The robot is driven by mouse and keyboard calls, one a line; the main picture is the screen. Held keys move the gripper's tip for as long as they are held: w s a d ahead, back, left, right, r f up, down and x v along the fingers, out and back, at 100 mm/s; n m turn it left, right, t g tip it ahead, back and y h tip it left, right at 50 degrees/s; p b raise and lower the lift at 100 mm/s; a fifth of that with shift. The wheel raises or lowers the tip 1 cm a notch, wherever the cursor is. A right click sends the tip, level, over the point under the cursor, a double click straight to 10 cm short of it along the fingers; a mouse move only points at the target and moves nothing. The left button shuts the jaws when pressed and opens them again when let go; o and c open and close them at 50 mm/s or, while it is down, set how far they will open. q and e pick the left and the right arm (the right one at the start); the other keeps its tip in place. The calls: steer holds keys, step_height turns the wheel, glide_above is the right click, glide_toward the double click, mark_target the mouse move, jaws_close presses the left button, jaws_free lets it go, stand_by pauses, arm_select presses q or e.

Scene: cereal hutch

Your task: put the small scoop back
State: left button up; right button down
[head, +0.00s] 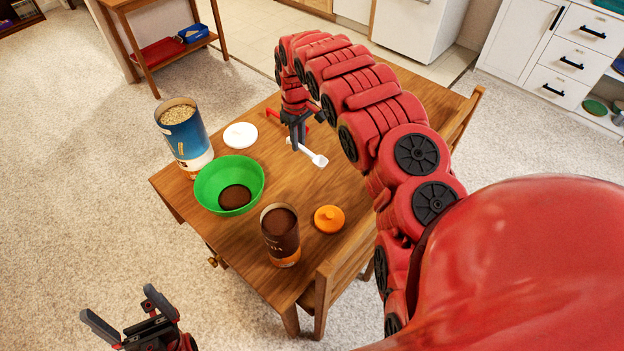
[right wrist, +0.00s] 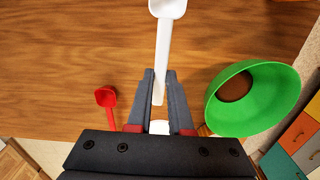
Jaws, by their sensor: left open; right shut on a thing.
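My right gripper (head: 297,140) is shut on the handle of a white scoop (head: 319,160), above the wooden table. In the right wrist view the white scoop (right wrist: 164,45) points away from the fingertips (right wrist: 160,88), and its bowl is partly cut off at the top edge. A red scoop (right wrist: 107,98) lies on the table to the left of the gripper there; in the head view it is partly hidden behind the gripper. My left gripper (head: 118,303) is open and empty, low at the left, over the carpet. I cannot tell the scoops' relative size.
On the table (head: 345,190) stand a green bowl (head: 208,182) with brown powder, an open brown tin (head: 281,240), an orange lid (head: 328,219), a white lid (head: 240,135) and an open blue canister (head: 188,140) of oats. A chair (head: 335,265) stands at the near right edge.

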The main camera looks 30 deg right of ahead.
steer(key=shift+s+d+f, duration=0.3)
steer(key=shift+s+f, duration=0.25)
steer(key=shift+f, duration=0.2)
steer(key=shift+d+f, duration=0.1)
steer(key=shift+f, duration=0.3)
step_height(320, 180, down, 6)
steer(key=shift+w+f+p, duration=0.1)
steer(key=shift+f+p, duration=0.15)
steer(key=shift+p, duration=0.75)
step_height(320, 180, down, 3)
steer(key=shift+r, duration=0.2)
steer(key=shift+d, duration=0.1)
